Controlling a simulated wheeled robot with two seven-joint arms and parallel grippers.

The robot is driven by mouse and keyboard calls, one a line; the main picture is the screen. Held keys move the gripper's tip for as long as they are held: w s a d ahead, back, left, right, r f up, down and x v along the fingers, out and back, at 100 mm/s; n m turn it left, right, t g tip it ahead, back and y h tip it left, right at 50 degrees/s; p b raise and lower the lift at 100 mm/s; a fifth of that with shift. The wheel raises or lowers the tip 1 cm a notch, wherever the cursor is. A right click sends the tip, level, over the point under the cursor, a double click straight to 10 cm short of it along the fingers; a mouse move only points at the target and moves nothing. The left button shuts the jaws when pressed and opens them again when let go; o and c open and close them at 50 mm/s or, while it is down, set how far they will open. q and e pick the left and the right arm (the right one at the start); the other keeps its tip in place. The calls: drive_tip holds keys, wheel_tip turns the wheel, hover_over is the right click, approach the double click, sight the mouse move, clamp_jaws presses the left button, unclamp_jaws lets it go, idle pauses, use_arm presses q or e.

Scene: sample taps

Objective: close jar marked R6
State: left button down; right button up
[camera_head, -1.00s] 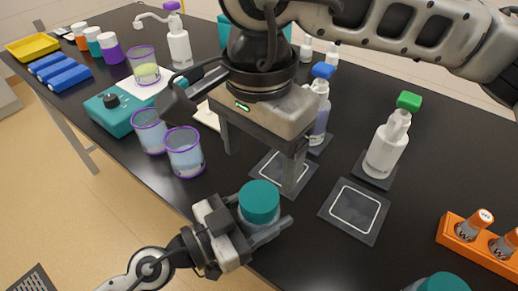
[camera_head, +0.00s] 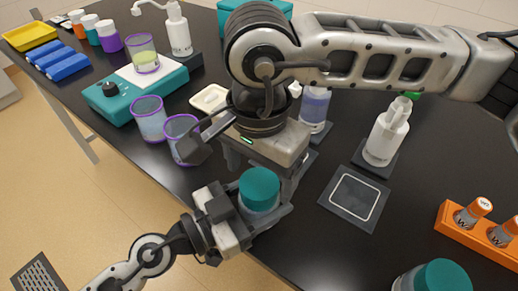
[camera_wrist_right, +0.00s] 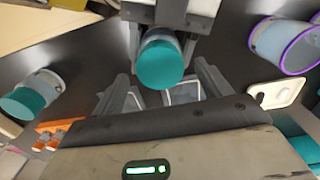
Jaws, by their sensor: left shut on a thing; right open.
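A jar with a teal lid (camera_head: 259,188) is held upright by my left gripper (camera_head: 243,215) at the table's front edge. Its lid also shows in the right wrist view (camera_wrist_right: 160,65). Its marking cannot be read, and the lid covers its mouth. My right gripper (camera_head: 243,165) is open just behind and above this jar in the head view. In the right wrist view the jar lies ahead, between the lines of the open fingers (camera_wrist_right: 165,95). A second teal-lidded jar (camera_head: 441,277) stands at the bottom right, its marking also hidden.
Two purple-rimmed beakers (camera_head: 150,118) stand left of my right gripper. A teal stirrer device (camera_head: 125,100) with a beaker on it is behind them. A white bottle (camera_head: 386,135), a square dark mat (camera_head: 354,198) and an orange vial rack (camera_head: 480,235) lie to the right.

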drive_tip(key=shift+f, duration=0.75)
drive_tip(key=c, duration=1.1)
drive_tip(key=shift+o, duration=0.2)
drive_tip(key=m, duration=0.8)
drive_tip(key=shift+m, duration=0.3)
drive_tip(key=m, duration=0.6)
drive_tip(key=o, duration=1.2)
drive_tip(key=shift+c, duration=0.2)
drive_tip(key=shift+r, duration=0.1)
